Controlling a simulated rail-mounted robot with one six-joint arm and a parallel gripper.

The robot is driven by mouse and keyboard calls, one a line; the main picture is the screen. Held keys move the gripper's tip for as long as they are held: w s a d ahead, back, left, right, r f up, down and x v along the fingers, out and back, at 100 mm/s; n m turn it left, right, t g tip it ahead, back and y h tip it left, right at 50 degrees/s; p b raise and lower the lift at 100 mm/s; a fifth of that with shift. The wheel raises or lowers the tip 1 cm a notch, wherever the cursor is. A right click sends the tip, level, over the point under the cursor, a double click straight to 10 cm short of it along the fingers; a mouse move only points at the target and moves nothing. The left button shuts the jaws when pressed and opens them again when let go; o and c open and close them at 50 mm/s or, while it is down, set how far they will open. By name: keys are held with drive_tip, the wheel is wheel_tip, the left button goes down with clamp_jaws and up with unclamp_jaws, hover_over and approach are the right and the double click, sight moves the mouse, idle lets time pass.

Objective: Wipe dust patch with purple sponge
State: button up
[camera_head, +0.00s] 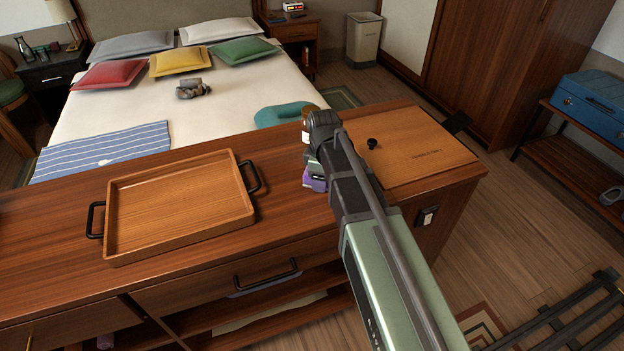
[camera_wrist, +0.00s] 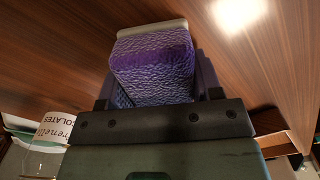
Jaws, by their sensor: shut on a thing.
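The purple sponge (camera_wrist: 152,68) fills the middle of the wrist view, held between the jaws of my gripper (camera_wrist: 158,85). In the head view a small purple part of the sponge (camera_head: 316,184) shows below my gripper (camera_head: 314,168), at the wooden counter (camera_head: 282,200). My arm hides most of the sponge there. I cannot tell whether the sponge touches the counter. No dust patch can be made out in either view; my arm covers part of the counter.
A wooden tray (camera_head: 180,238) with black handles lies left of my gripper. A labelled chocolates container (camera_wrist: 52,126) shows at the wrist view's left. Bare counter lies between tray and gripper.

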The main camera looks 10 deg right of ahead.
drive_tip(key=shift+d, duration=0.35)
wheel_tip(320, 180, up, 9)
drive_tip(key=p, duration=0.9)
drive_tip(key=shift+a+r, duration=0.15)
